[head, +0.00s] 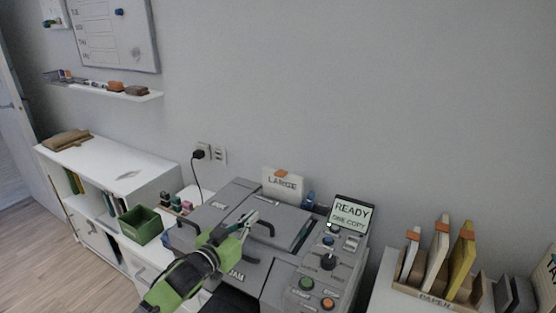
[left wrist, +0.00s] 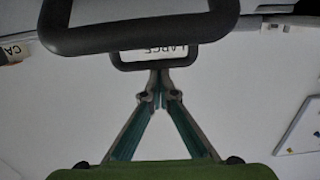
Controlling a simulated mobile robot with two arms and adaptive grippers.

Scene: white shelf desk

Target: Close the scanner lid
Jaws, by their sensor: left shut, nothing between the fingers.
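The grey scanner (head: 285,255) stands in the lower middle of the head view. Its grey lid (head: 222,204) looks flat or nearly flat on the left part of the machine; I cannot tell whether a gap is left under it. A dark handle (head: 265,226) shows just right of my left gripper (head: 252,216). My left gripper is shut and empty, above the machine's top. In the left wrist view the fingers (left wrist: 160,88) meet at the tips, with a dark looped handle (left wrist: 140,32) close by; contact is unclear. My right gripper is not in view.
A display (head: 350,214) reading READY and a panel of knobs and buttons (head: 318,280) are on the scanner's right. A LARGE sign (head: 282,184) stands behind. A green bin (head: 141,225) is at left, a paper organizer (head: 436,290) at right. The wall is behind.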

